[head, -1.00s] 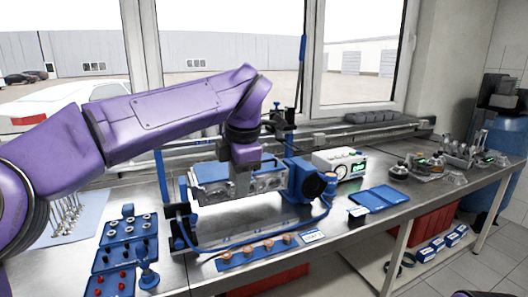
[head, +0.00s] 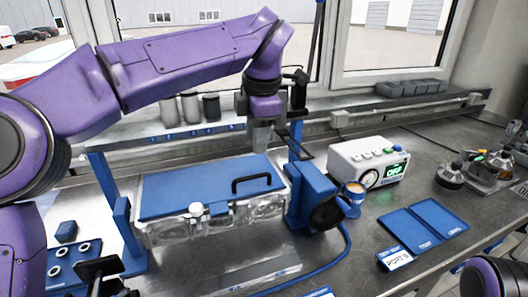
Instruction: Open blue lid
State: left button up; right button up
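The blue lid (head: 205,188) is a flat panel lying on top of a clear and metallic engine block (head: 215,226) held in a blue stand. A black bar handle (head: 252,183) stands up near the lid's right end. My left gripper (head: 262,138) points down above and behind the lid's right end, apart from the handle in the picture. Its grey fingers look like one block, so I cannot tell how far apart they are. My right gripper is out of view; only a purple and dark arm part shows at the bottom right.
A blue and black stand part (head: 318,200) with a cable sits right of the block. A white control box (head: 370,163), an open blue case (head: 424,226) and a PORT B card (head: 395,258) lie further right. Several cylinders (head: 190,107) stand on the back shelf.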

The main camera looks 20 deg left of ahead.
pick_arm(q)
send_over(251, 178)
jog(key=s, duration=0.3)
jog(key=x, duration=0.2)
jog(key=d+x, duration=0.1)
jog(key=x, duration=0.3)
jog(key=shift+s+d+f, duration=0.1)
jog(key=shift+s+f, duration=0.2)
jog(key=shift+f, duration=0.15)
jog(key=w+f, duration=0.3)
jog(key=shift+w+f, duration=0.2)
jog(key=shift+w, duration=0.05)
jog(key=shift+s+r, duration=0.3)
jog(key=shift+s, duration=0.15)
jog(key=shift+s+r, duration=0.15)
jog(key=shift+s, duration=0.15)
jog(key=c, duration=0.5)
jog(key=shift+w, duration=0.1)
grip_shut()
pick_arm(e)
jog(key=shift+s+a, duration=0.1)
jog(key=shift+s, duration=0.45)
